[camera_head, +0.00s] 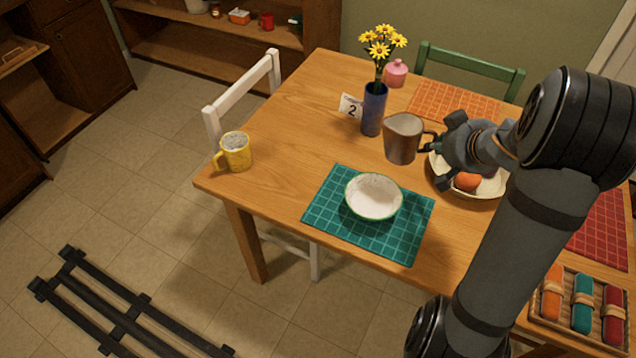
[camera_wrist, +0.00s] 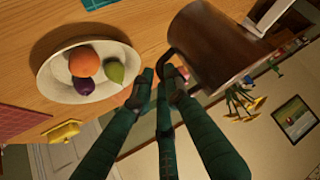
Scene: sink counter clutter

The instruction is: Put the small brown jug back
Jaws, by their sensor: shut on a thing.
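The small brown jug (camera_head: 402,140) has a pale inside and appears upright over the table, between the blue vase and the fruit bowl. Whether its base touches the table is hard to tell. My gripper (camera_head: 437,142) comes from the right and is shut on the jug's handle. In the wrist view the jug (camera_wrist: 216,45) fills the upper right, and the fingertips of my gripper (camera_wrist: 160,80) close around its dark handle.
A fruit bowl (camera_head: 483,190) sits partly behind my gripper. A blue vase (camera_head: 373,110) with yellow flowers, a number card (camera_head: 350,106) and a pink jar (camera_head: 396,73) stand nearby. A white bowl (camera_head: 373,197) rests on a teal mat (camera_head: 407,240). A yellow mug (camera_head: 235,152) stands at the left corner.

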